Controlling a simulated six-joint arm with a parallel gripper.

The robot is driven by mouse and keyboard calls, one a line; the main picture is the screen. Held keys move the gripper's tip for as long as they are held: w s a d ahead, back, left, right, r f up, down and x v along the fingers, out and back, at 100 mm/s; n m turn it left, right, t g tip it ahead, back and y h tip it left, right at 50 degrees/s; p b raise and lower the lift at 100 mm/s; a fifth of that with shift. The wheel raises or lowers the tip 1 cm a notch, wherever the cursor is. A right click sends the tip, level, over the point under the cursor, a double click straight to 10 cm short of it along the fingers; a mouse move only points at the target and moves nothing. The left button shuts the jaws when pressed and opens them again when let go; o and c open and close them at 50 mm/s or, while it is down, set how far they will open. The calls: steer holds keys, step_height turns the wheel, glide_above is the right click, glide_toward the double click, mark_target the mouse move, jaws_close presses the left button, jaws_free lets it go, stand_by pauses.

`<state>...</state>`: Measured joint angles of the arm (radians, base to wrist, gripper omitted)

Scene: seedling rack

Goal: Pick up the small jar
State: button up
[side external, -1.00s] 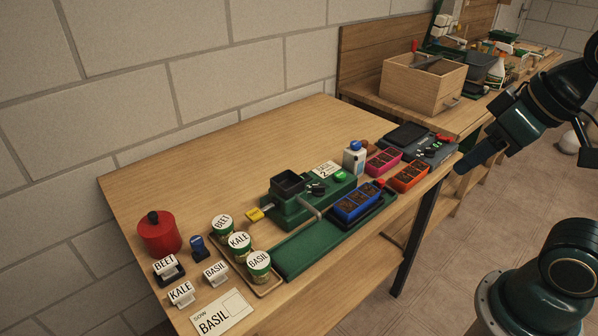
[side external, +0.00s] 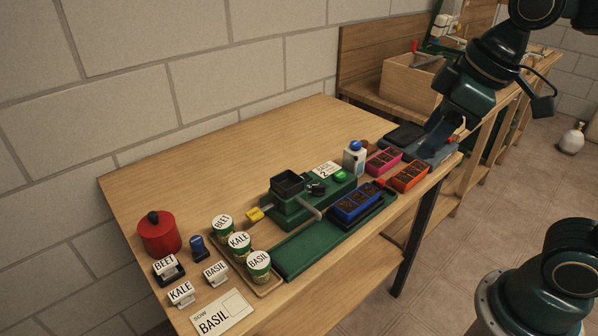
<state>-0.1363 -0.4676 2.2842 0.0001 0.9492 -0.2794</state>
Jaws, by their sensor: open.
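Three small green jars with white labelled lids stand in a wooden tray (side external: 268,291) at the near left of the table: BEET (side external: 222,228), KALE (side external: 239,245) and BASIL (side external: 259,266). I cannot tell which is meant by the small jar. My gripper (side external: 432,146) is at the far right end of the table, above the dark flat device (side external: 404,135). It is open, well away from the jars, and I see nothing held in it. Its fingertips are hard to make out at this size.
A red pot (side external: 159,238), a small blue item (side external: 198,246) and name blocks stand by the jars. A SOW BASIL card (side external: 222,313) lies in front. A green station (side external: 290,208), a white bottle (side external: 354,158) and blue (side external: 357,202), pink and orange seedling trays stand between.

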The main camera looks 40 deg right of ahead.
steer(key=w+a+f+n+g, duration=0.2)
steer(key=w+a+n, duration=0.6)
steer(key=w+a, duration=0.2)
steer(key=n+g, duration=0.2)
steer(key=n, duration=0.5)
glide_above(258, 260)
step_height(258, 260, down, 8)
steer(key=shift+h, duration=0.3)
steer(key=shift+d+f, duration=0.15)
steer(key=shift+f, duration=4.3)
steer(key=shift+f, duration=0.1)
steer(key=shift+f, duration=2.5)
steer(key=shift+c, duration=0.2)
steer(key=c, duration=0.7)
